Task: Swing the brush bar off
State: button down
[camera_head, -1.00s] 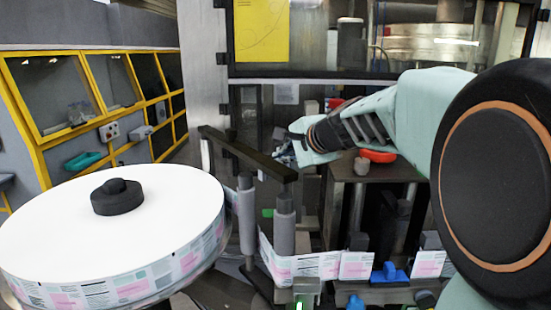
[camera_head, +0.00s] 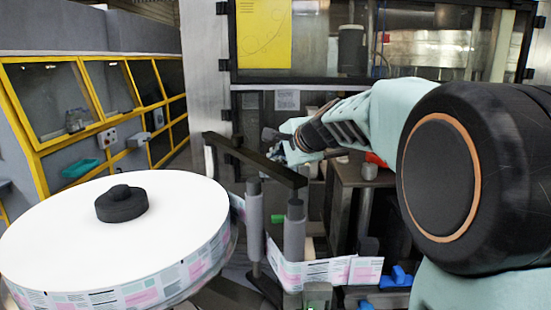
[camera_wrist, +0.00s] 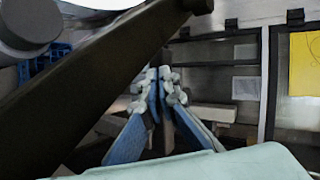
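The brush bar, a long dark bar (camera_head: 255,160), runs slantwise over the rollers beside the label reel. In the wrist view the dark bar (camera_wrist: 90,80) crosses close to the camera from lower left to upper right. My gripper (camera_head: 275,150) is just behind the bar's middle, partly hidden by it. In the wrist view the blue-padded fingers of my gripper (camera_wrist: 160,85) point away from the camera, right of and below the bar. Their tips are close together with a narrow gap. The bar is not between them. Contact with the bar cannot be told.
The large white label reel (camera_head: 60,220) with a black hub (camera_head: 121,203) stands at left. Two grey rollers (camera_head: 294,232) and the label web (camera_head: 320,272) lie below the bar. A brown-topped table (camera_head: 350,170) stands behind my arm. A framed window with a yellow sheet (camera_head: 263,34) is at the back.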

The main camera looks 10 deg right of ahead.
jog(key=shift+w+a+f, duration=0.1)
jog(key=shift+w+a, duration=0.05)
dwell(0.4)
jog(key=v, duration=0.7)
jog(key=shift+s, duration=0.25)
